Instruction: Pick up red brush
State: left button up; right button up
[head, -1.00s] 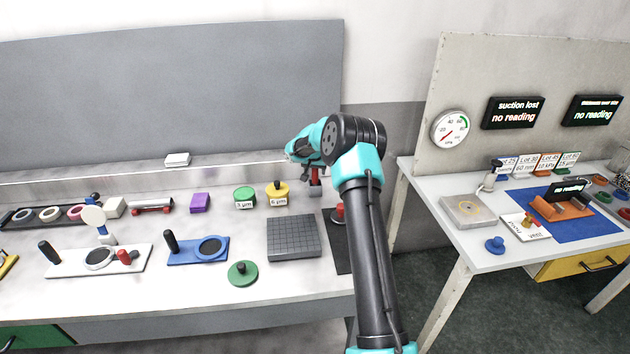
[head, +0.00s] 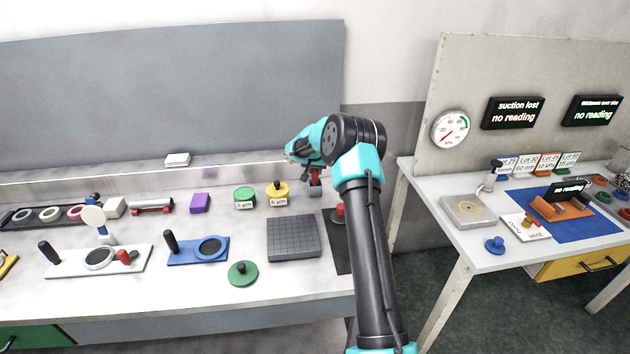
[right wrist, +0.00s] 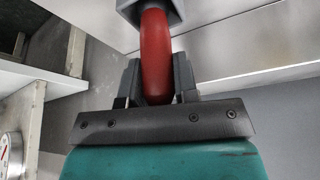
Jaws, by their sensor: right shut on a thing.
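The red brush (head: 315,177) stands at the back right of the left bench, with its red handle up and a grey block below. My right gripper (right wrist: 157,78) is shut on the red handle (right wrist: 155,45), one dark finger on each side. The brush's grey part (right wrist: 150,8) is cut off at the top of the right wrist view. In the head view my right wrist hides part of the handle's top. I cannot tell whether the brush touches the bench. My left gripper is not in view.
A yellow-lidded jar (head: 278,194) and a green-lidded jar (head: 244,197) stand left of the brush. A grey grooved plate (head: 293,238) lies in front. A red-topped dark knob (head: 337,213) is close by at the right edge. A backboard (head: 180,90) rises behind.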

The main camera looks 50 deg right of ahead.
notch_tip(320, 180, up, 10)
dwell(0.7)
jog(key=shift+a, duration=0.1)
dwell(0.3)
